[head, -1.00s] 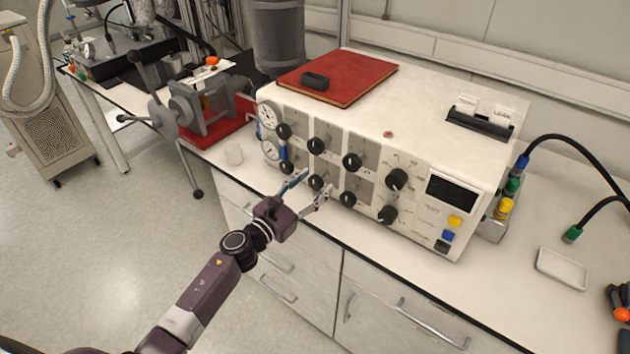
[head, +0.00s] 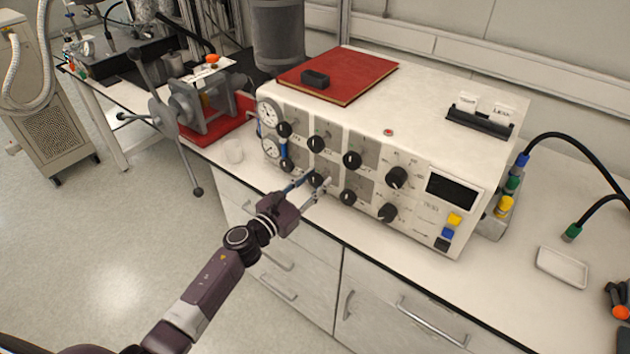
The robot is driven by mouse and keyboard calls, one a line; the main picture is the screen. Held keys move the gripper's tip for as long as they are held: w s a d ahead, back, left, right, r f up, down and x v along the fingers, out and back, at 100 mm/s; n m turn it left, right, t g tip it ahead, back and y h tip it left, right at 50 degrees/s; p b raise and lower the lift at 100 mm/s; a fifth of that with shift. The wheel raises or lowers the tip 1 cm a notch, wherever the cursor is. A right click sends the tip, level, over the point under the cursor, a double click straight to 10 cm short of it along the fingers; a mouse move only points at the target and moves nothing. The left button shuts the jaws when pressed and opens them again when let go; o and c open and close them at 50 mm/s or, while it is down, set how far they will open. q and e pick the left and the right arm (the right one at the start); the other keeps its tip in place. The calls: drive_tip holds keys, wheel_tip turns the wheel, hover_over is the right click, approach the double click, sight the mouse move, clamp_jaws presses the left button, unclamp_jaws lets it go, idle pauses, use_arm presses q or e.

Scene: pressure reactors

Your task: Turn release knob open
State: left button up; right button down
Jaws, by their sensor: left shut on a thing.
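A white control box (head: 420,140) stands on the bench, with several black knobs and two round gauges (head: 268,130) on its front panel. My left gripper (head: 318,185) is at the panel, its two fingers on either side of a black knob (head: 317,179) in the lower row, second column from the left. It is shut on this knob, and the fingers partly cover it. Which knob is the release knob cannot be read from the small labels. My right gripper is out of view.
A red book (head: 345,80) with a black block (head: 315,78) lies on top of the box. A grey reactor with long handles (head: 195,105) stands at back left.

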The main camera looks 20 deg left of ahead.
use_arm(q)
drive_tip(key=shift+n, duration=0.3)
drive_tip(key=n, duration=0.4)
drive_tip(key=shift+n, duration=0.4)
drive_tip(key=n, duration=0.6)
drive_tip(key=shift+a, duration=0.1)
drive_tip(key=n, duration=0.6)
drive_tip(key=shift+f+n+p, duration=0.1)
drive_tip(key=shift+n+p, duration=0.2)
drive_tip(key=shift+n, duration=0.1)
drive_tip(key=n+p, duration=0.1)
drive_tip(key=n, duration=0.4)
drive_tip(key=shift+f+n, duration=0.1)
drive_tip(key=shift+n, duration=0.3)
drive_tip(key=o, duration=1.2)
